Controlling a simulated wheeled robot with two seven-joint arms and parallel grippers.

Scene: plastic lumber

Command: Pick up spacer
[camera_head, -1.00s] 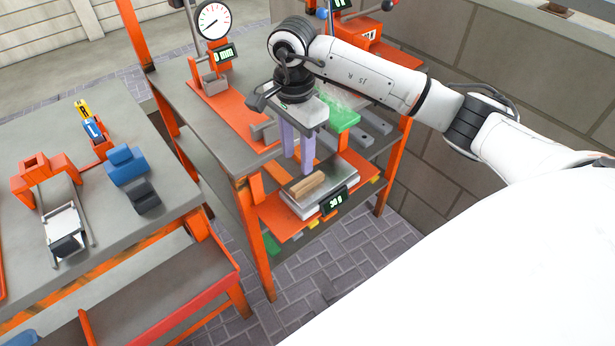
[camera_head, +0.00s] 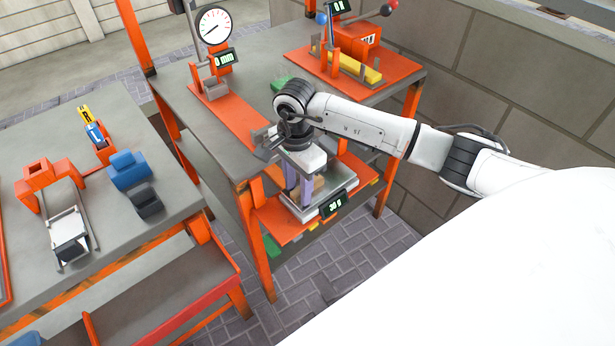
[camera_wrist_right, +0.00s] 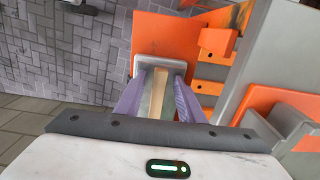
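The spacer appears to be the tan block (camera_wrist_right: 158,92), lying on the silver plate of a scale on the orange shelf. My right gripper (camera_wrist_right: 158,108) is over the scale, pointing down, with its two lilac fingers apart. In the right wrist view the block shows between the fingers, with gaps on both sides. In the head view my right gripper (camera_head: 300,196) hides much of the block. The scale's display (camera_head: 333,204) seems to read 30 g. My left gripper is not in view.
A grey bench with a dial gauge (camera_head: 214,26) rises behind my right gripper. An orange fixture with a yellow bar (camera_head: 360,68) stands at the back right. Another table at the left holds a blue block (camera_head: 128,170) and a black block (camera_head: 147,201).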

